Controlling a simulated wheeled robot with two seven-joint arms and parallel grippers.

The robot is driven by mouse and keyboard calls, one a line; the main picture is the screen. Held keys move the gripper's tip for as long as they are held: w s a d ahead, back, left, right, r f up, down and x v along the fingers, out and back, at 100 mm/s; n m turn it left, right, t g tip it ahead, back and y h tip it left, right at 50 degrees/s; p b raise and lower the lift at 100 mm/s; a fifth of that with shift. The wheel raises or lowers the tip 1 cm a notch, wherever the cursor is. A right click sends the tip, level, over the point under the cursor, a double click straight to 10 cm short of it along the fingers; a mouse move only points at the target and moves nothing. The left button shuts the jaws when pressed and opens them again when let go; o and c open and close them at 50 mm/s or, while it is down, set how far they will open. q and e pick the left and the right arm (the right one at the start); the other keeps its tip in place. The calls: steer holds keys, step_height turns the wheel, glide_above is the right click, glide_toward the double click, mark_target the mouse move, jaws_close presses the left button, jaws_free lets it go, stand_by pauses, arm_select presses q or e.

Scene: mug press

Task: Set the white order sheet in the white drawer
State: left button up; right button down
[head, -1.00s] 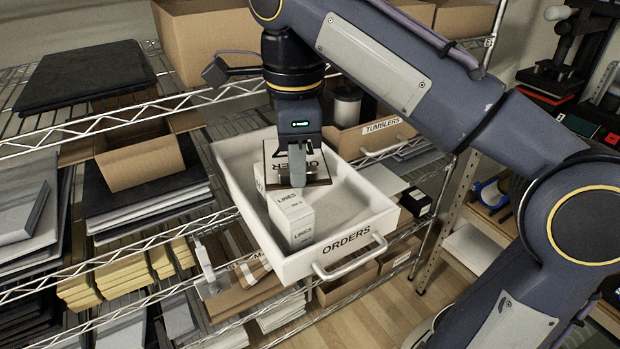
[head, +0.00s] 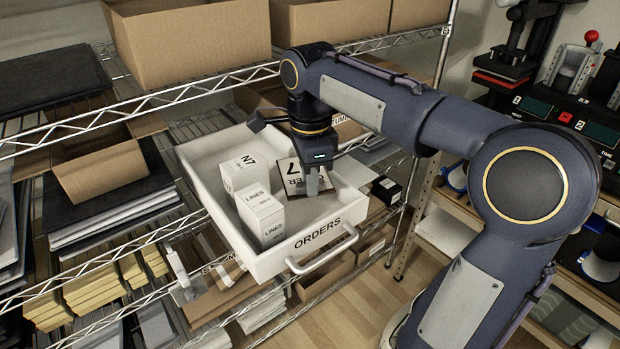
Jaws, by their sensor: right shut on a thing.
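The white drawer (head: 188,165) is pulled out of the wire shelf, with ORDERS on its front. The white order sheet (head: 293,178), with dark edges, a 7 and partly covered lettering, is tilted inside the drawer's right part. My right gripper (head: 312,186) is shut on the sheet from above and covers part of it. I cannot tell whether the sheet touches the drawer floor. My left gripper is not in view.
Two white cartons, an N7 box (head: 243,172) and a LINES box (head: 261,216), stand in the drawer left of the sheet. The drawer handle (head: 322,250) sticks out in front. A cardboard box (head: 190,45) is on the shelf above.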

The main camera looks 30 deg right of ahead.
steer(key=shift+f, duration=0.2)
steer(key=shift+f+b, duration=0.3)
steer(key=shift+f, duration=0.25)
steer(key=c, duration=1.4)
jaws_free()
steer(key=shift+r, duration=0.35)
step_height(320, 180, up, 12)
steer(key=r+p, duration=0.1)
steer(key=p, duration=0.1)
steer(key=s+a+f+n+t+y, duration=0.1)
steer(key=s+a+f+n+t, duration=0.1)
steer(key=s+f+n, duration=0.3)
steer(key=s+a+f+n+t+y, duration=0.1)
steer(key=s+a+f+n, duration=0.2)
steer(key=s+f+n, duration=0.3)
steer(key=s+a+f+n+t+y, duration=0.1)
steer(key=s+a+f+n+t, duration=0.1)
steer(key=s+f+n, duration=0.4)
steer(key=shift+s+a+f+n+t+y, duration=0.1)
steer(key=shift+a+f+n+t+y, duration=0.1)
steer(key=shift+f+n, duration=0.7)
steer(key=shift+s+a+f+n+t+y, duration=0.15)
steer(key=shift+f+n, duration=0.45)
steer(key=shift+f, duration=0.6)
